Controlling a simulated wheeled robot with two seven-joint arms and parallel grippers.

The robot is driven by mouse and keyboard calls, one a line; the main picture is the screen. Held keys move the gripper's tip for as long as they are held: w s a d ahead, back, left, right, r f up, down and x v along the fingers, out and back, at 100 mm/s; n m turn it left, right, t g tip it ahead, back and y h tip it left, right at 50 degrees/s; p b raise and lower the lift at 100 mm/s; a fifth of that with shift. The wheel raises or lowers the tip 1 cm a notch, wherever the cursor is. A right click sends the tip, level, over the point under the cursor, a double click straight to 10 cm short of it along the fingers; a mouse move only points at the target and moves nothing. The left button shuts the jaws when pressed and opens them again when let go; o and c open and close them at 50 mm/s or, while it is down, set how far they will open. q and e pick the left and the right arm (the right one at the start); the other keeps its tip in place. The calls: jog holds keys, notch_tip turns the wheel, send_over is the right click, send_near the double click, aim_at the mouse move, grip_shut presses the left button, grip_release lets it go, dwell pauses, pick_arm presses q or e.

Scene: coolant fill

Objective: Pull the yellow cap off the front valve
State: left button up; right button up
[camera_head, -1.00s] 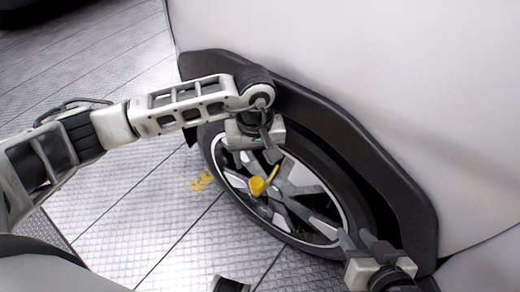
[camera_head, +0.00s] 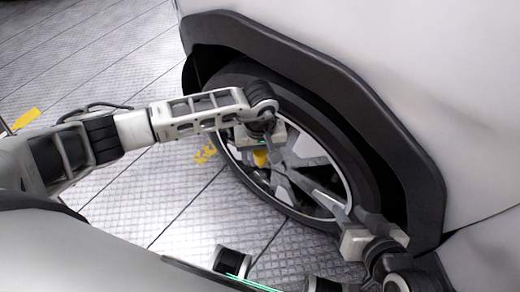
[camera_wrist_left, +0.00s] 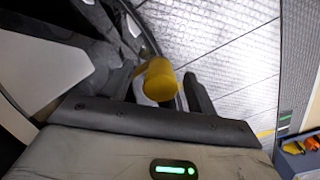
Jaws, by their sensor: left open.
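The yellow cap (camera_head: 261,159) shows against the spokes of the wheel (camera_head: 300,150), partly hidden by my left gripper (camera_head: 268,151). The valve beneath it is hidden. In the left wrist view the cap (camera_wrist_left: 159,79) stands just beyond the gripper's palm, with a dark finger (camera_wrist_left: 198,94) to its right. My left gripper is open at the cap; I cannot tell whether the fingers touch it. My right gripper (camera_head: 356,222) is at the wheel's lower right rim, apart from the cap. Its finger opening is not clear.
The dark wheel arch (camera_head: 345,95) and white body panel (camera_head: 440,100) border the wheel above and to the right. The textured floor (camera_head: 130,195) is open to the left. A bin with orange items (camera_wrist_left: 300,145) shows at the right of the left wrist view.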

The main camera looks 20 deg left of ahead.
pick_arm(q)
jog(key=c, duration=1)
jog(key=o, duration=0.3)
jog(key=shift+c, duration=1)
jog(key=shift+r, duration=0.35)
